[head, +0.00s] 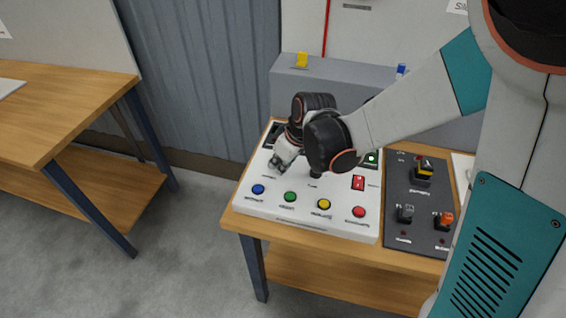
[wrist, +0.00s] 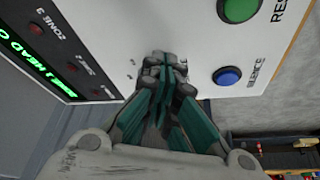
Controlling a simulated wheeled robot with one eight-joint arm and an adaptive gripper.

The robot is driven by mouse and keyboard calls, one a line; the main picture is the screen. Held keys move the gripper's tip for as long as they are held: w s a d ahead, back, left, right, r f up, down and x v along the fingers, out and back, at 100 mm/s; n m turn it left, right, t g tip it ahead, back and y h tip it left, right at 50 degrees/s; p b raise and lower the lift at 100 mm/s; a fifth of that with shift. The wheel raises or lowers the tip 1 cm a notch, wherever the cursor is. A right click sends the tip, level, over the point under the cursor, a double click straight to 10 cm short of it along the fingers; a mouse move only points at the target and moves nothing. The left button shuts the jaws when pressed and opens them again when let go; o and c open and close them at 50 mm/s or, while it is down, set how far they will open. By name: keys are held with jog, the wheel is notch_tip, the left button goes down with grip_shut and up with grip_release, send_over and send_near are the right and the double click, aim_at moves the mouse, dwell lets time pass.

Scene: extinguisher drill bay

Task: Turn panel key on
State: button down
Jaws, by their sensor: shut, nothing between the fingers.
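The white control panel (head: 270,205) lies on a wooden table, with a row of blue, green, yellow and red buttons along its front. My gripper (head: 277,164) is shut and low over the panel's left part, behind the blue button (head: 258,189). In the wrist view my gripper (wrist: 168,62) has its fingers together at the panel face, between the display and the blue button (wrist: 227,76). I cannot make out a key in either view; my fingers cover that part of the panel. Whether the fingertips touch the panel I cannot tell.
A red rocker switch (head: 358,182) and a black knob (head: 316,174) are on the panel right of my gripper. A dark switch box (head: 421,205) stands beside it. A green-lit display (wrist: 55,75) shows in the wrist view. Another wooden table (head: 70,90) is at left.

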jog(key=m, duration=0.1)
jog(key=a+m+h, duration=0.1)
jog(key=m, duration=0.2)
jog(key=shift+s+a+t, duration=0.1)
jog(key=shift+a+t, duration=0.2)
jog(key=shift+t, duration=0.1)
jog(key=shift+a+r, duration=0.1)
jog(key=shift+a, duration=0.25)
dwell(0.4)
jog(key=shift+b, duration=0.3)
